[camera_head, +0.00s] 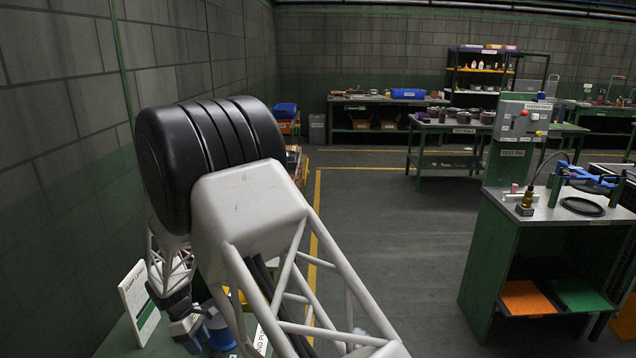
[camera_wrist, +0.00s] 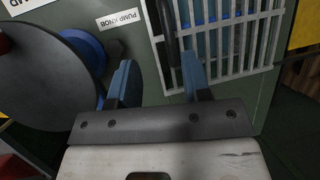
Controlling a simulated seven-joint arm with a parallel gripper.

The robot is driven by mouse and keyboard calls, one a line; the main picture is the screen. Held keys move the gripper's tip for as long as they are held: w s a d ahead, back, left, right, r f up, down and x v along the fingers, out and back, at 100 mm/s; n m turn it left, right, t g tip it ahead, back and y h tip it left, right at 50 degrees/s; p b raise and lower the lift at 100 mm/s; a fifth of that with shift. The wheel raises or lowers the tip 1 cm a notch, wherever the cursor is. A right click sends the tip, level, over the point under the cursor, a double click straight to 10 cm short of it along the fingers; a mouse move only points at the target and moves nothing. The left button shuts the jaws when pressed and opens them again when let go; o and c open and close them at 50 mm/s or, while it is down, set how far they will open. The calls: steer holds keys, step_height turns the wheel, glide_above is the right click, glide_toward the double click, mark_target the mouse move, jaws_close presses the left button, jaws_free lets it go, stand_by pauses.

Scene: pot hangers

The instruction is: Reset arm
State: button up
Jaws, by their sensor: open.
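My gripper (camera_wrist: 156,72) shows in the wrist view with its two blue fingers wide apart and nothing between them. It is above a green surface (camera_wrist: 128,50), with a white wire grid (camera_wrist: 240,37) beyond and right of the fingers. A dark round disc (camera_wrist: 40,75) with a blue part behind it lies left of the fingers. A label reading "PUMP KNOB" (camera_wrist: 120,18) is on the green surface.
In the head view a white sign (camera_head: 140,303) stands at lower left, close to my wrist. A green test bench (camera_head: 497,262) with a metal top stands at right. Workbenches (camera_head: 390,103) and shelves (camera_head: 485,70) line the back. The grey floor between is open.

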steer(key=s+d+r+m+t+y, duration=0.15)
steer(key=d+r+m, duration=0.25)
steer(key=d+r, duration=1.1)
steer(key=s+d+r+m+y, duration=0.25)
steer(key=d+r+m, duration=0.25)
steer(key=d+r, duration=0.95)
steer(key=s+d+r+m+t, duration=0.1)
steer(key=s+d+r+m, duration=0.1)
steer(key=s+d, duration=0.5)
steer(key=s+d+r+m+t, duration=0.1)
steer(key=s+d+r+m, duration=0.15)
steer(key=s+d, duration=0.4)
steer(key=s+d+m+t, duration=0.1)
steer(key=s+d+m, duration=0.3)
steer(key=s+d, duration=0.6)
steer(key=s, duration=0.3)
steer(key=shift+d+r, duration=0.35)
steer(key=shift+r, duration=0.05)
